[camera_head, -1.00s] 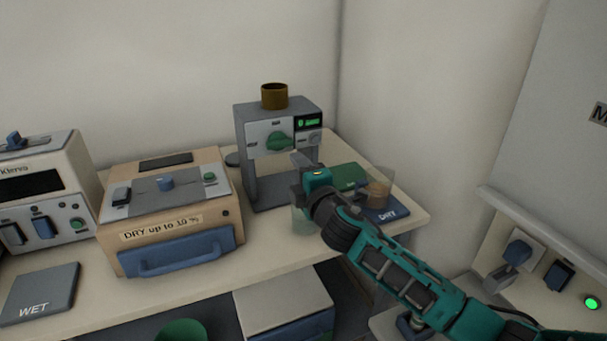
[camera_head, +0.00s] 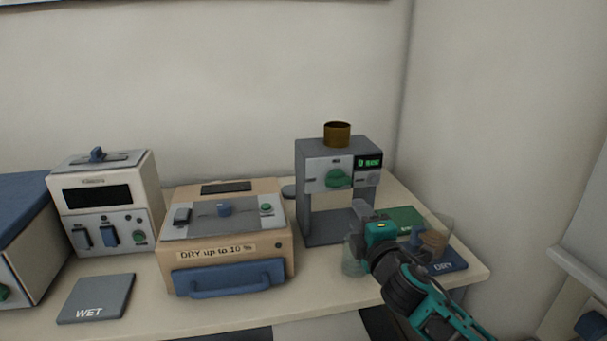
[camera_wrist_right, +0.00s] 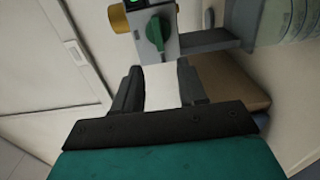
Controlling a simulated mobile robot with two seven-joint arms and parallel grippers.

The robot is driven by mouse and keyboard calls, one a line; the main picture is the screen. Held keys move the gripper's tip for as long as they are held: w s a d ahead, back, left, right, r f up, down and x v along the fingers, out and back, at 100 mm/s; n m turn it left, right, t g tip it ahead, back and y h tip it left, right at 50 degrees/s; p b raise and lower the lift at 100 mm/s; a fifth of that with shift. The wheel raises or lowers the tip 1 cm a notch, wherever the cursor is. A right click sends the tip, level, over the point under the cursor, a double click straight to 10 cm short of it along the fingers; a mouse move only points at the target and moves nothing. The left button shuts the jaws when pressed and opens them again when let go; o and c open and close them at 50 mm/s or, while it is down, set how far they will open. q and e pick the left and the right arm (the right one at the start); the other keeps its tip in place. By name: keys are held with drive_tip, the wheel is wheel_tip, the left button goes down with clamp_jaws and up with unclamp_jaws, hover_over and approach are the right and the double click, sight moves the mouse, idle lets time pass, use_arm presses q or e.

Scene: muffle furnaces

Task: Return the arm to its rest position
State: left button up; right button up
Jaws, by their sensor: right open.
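My right gripper (camera_head: 366,222) is in front of the grey grinder-like machine (camera_head: 335,240), above the bench. In the right wrist view the two fingers (camera_wrist_right: 160,88) stand apart with nothing between them. The machine's green knob (camera_wrist_right: 158,34) lies beyond the fingertips there. My left gripper is in neither view.
A tan box marked DRY (camera_head: 228,240), a white instrument (camera_head: 105,205) and a WET mat (camera_head: 97,298) stand to the left. A wall stands close on the right.

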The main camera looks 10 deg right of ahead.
drive_tip(key=s+a+f+m+g, duration=0.2)
drive_tip(key=s+f+m, duration=0.6)
drive_tip(key=s+f, duration=0.4)
drive_tip(key=s+a+f+m+g+y, duration=0.1)
drive_tip(key=s+f+m+g, duration=0.4)
drive_tip(key=s+f+m, duration=0.3)
drive_tip(key=s+f, duration=0.4)
drive_tip(key=s, duration=0.4)
drive_tip(key=shift+s+a+f, duration=0.2)
drive_tip(key=shift+a+f, duration=0.15)
drive_tip(key=shift+f, duration=0.05)
